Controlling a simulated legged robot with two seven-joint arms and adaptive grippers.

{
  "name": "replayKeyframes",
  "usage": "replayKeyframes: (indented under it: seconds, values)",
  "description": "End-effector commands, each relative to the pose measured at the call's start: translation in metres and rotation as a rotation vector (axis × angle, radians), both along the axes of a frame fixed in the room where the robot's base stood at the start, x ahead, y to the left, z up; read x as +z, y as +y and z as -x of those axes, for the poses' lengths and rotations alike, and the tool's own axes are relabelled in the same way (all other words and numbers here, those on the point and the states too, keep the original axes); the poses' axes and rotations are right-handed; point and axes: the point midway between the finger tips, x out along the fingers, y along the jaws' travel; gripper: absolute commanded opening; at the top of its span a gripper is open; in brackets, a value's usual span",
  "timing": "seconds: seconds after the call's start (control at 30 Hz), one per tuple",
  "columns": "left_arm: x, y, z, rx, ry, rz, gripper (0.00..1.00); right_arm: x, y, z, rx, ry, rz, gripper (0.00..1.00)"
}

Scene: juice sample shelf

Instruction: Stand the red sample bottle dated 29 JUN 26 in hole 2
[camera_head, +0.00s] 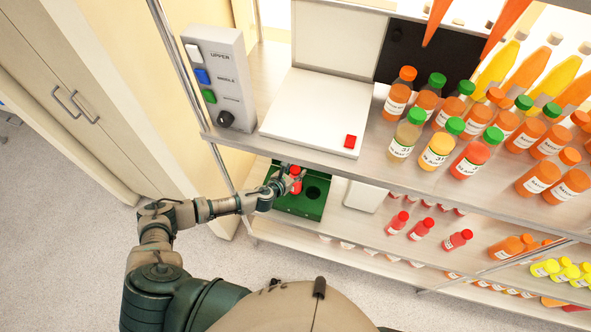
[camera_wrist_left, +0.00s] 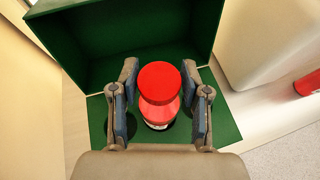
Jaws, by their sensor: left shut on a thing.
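A red-capped bottle of red juice (camera_head: 296,174) is between the fingers of my left gripper (camera_head: 288,180). In the left wrist view the red bottle (camera_wrist_left: 160,95) is seen from above, with the left gripper's fingers (camera_wrist_left: 166,88) shut on its two sides. Its label is mostly hidden and no date can be read. The bottle is over the green holder (camera_head: 290,208), which has a dark round hole (camera_head: 313,192) to the right of the bottle. The green holder (camera_wrist_left: 230,130) is below the fingers in the wrist view. Whether the bottle's base is inside a hole cannot be told. My right gripper is not in view.
A grey box with coloured buttons (camera_head: 220,80) and a white slab with a red button (camera_head: 318,115) sit on the shelf above. A white block (camera_head: 365,196) stands right of the holder. Several red bottles (camera_head: 420,228) stand farther right. Crowded juice bottles fill the upper shelf's right.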

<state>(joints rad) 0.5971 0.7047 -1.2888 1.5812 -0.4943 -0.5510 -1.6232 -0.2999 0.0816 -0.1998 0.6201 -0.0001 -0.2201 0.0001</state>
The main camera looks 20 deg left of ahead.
Motion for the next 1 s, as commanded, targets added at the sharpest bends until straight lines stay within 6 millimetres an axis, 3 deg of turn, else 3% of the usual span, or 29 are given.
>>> replayKeyframes:
  seconds: [1.0]
  values:
    - [-0.022,0.0,0.0,0.0,-0.001,0.0,0.0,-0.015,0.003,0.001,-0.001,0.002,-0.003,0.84]
